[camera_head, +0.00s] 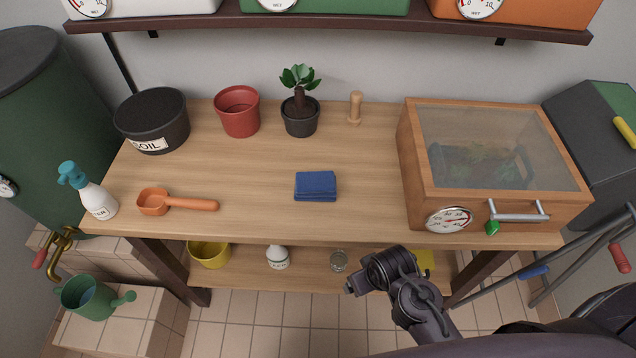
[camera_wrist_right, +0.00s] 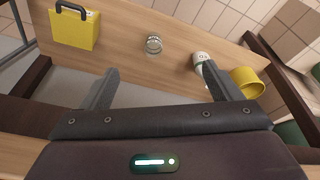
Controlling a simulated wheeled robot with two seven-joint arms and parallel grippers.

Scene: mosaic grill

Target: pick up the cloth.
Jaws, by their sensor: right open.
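The folded blue cloth (camera_head: 315,186) lies flat on the wooden table (camera_head: 250,165), near the middle and toward the front edge. It does not show in the right wrist view. My right gripper (camera_head: 352,287) is in front of the table and to the right of the cloth, apart from it. In the right wrist view its two fingers (camera_wrist_right: 160,80) are spread with nothing between them, and the lower shelf shows beyond. My left gripper is in neither view.
A wooden box with a clear lid (camera_head: 410,165) stands at the right. An orange scoop (camera_head: 190,203), spray bottle (camera_head: 97,200), black soil pot (camera_head: 152,120), red pot (camera_head: 238,110), potted plant (camera_head: 300,115) and wooden dibber (camera_head: 355,107) stand around. The tabletop beside the cloth is clear.

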